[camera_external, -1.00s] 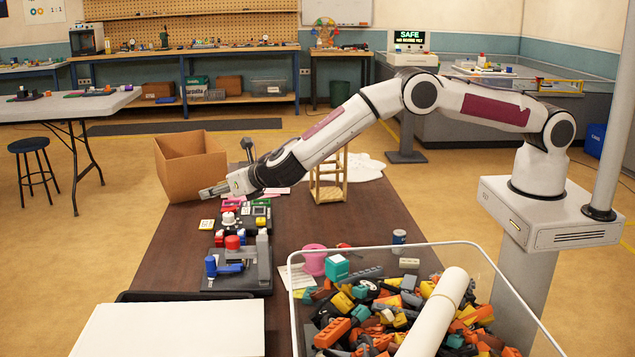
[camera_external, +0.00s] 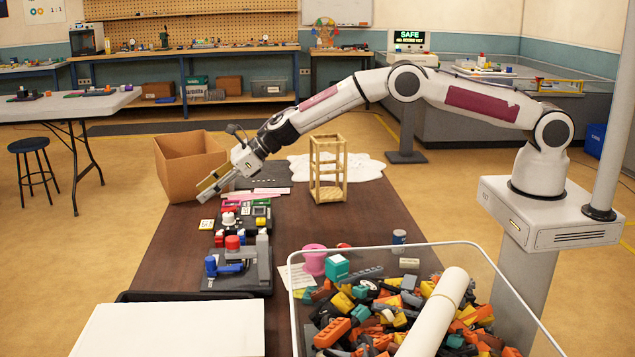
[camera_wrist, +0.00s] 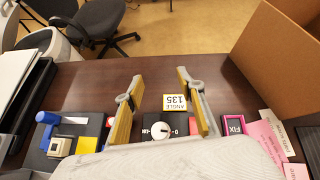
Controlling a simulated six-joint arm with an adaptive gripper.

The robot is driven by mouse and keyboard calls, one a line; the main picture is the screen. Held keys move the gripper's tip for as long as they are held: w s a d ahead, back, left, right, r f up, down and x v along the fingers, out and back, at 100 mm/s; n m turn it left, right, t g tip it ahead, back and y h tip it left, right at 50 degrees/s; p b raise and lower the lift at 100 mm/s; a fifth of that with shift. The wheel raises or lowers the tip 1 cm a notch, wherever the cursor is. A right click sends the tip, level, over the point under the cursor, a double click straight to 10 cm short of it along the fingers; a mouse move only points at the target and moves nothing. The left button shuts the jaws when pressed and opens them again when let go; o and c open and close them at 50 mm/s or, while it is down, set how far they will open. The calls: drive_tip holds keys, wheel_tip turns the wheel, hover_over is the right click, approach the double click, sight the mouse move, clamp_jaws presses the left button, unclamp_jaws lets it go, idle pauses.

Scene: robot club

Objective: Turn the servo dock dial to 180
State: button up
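The servo dock (camera_external: 239,230) is a dark block on the table; its white dial (camera_external: 229,218) faces up. In the wrist view the dial (camera_wrist: 160,130) sits on the dark dock between my finger lines, just beyond my gripper housing, with white marks including a 0 beside it. A white and yellow card reading ANGLE 135 (camera_wrist: 175,102) lies beside the dock, and it also shows in the external view (camera_external: 206,224). The dial's exact setting is too small to read.
A cardboard box (camera_external: 190,165) stands just behind my gripper. A blue and red fixture (camera_external: 225,262) stands in front of the dock. A wooden frame (camera_external: 328,170) stands to the right. Pink cards (camera_wrist: 268,138) lie near the dock. A clear bin of bricks (camera_external: 400,320) fills the front right.

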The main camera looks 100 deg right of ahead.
sight(229, 214)
drive_tip(key=s+d+n+g+y, duration=0.1)
drive_tip(key=s+n, duration=0.1)
drive_tip(key=s, duration=0.1)
drive_tip(key=s+d+n+g+y, duration=0.1)
drive_tip(key=s+n+y, duration=0.1)
drive_tip(key=s, duration=0.2)
drive_tip(key=s+d+f+n+g+y, duration=0.1)
drive_tip(key=s+g, duration=0.1)
drive_tip(key=s, duration=0.1)
drive_tip(key=shift+s+d+f+n, duration=0.1)
drive_tip(key=shift+s+d+n, duration=0.15)
drive_tip(key=shift+n, duration=0.15)
drive_tip(key=shift+f, duration=0.1)
drive_tip(key=shift+x, duration=3.75)
drive_tip(key=shift+a, duration=0.2)
clamp_jaws()
